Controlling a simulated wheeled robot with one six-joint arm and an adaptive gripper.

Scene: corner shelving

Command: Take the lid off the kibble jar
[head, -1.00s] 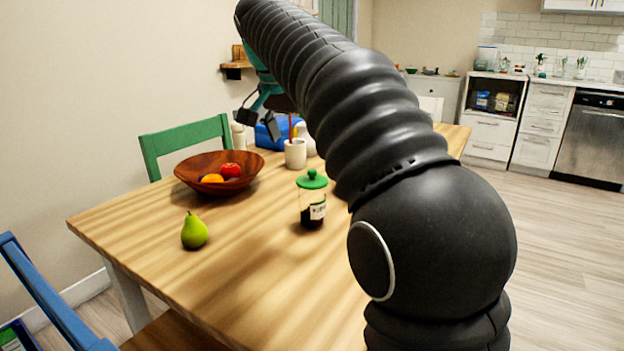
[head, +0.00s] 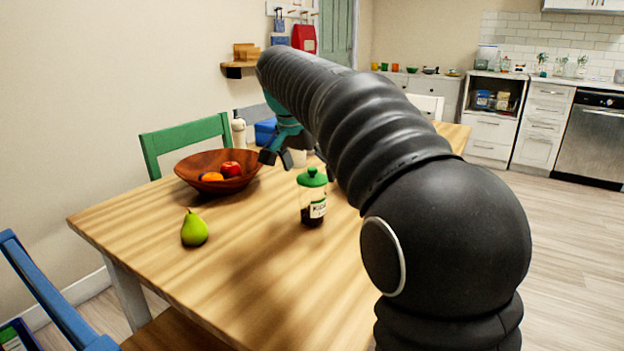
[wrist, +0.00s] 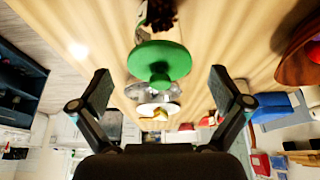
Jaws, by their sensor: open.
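The kibble jar (head: 313,207) stands upright on the wooden table, clear with dark contents and a white label. Its green lid (head: 312,177) with a round knob is on top. In the wrist view the lid (wrist: 160,62) shows ahead of and between my fingers, and part of the jar with dark kibble (wrist: 162,14) shows at the top edge. My gripper (head: 284,157) is open and empty, behind and a little left of the jar in the head view. In the wrist view my gripper (wrist: 160,88) has its two fingers spread apart, not touching the lid.
A wooden bowl (head: 195,178) with fruit and a green pear (head: 194,229) are left of the jar. A white cup, partly hidden, and a blue item (head: 265,132) stand behind my gripper. The table front (head: 270,290) is clear.

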